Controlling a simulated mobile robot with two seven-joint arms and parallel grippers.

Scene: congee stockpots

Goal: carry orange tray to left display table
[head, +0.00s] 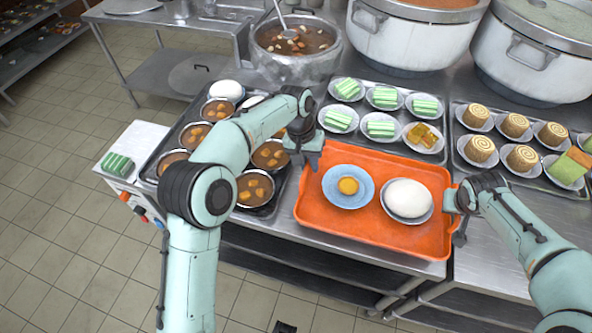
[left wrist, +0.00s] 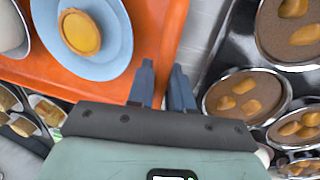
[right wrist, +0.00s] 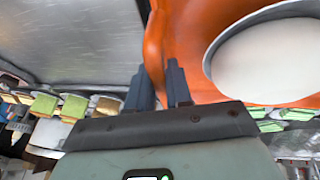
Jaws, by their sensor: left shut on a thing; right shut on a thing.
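The orange tray (head: 375,236) sits at the front of the steel counter. It bears a blue plate (head: 335,192) with a round yellow item (head: 348,185) and a plate with a white bun (head: 408,198). My left gripper (head: 309,160) is shut on the tray's left edge; the left wrist view shows the fingers (left wrist: 166,88) at the orange rim (left wrist: 172,40). My right gripper (head: 459,215) is shut on the tray's right edge, and its fingers (right wrist: 162,88) straddle the rim in the right wrist view. I cannot tell whether the tray is lifted. No display table can be made out for certain.
A dark tray of brown bowls (head: 255,190) lies left of the orange tray. Behind are trays of green-striped cakes (head: 380,128) and rolled cakes (head: 516,125). Large stockpots (head: 410,40) stand at the back. Open tiled floor (head: 60,220) lies to the left.

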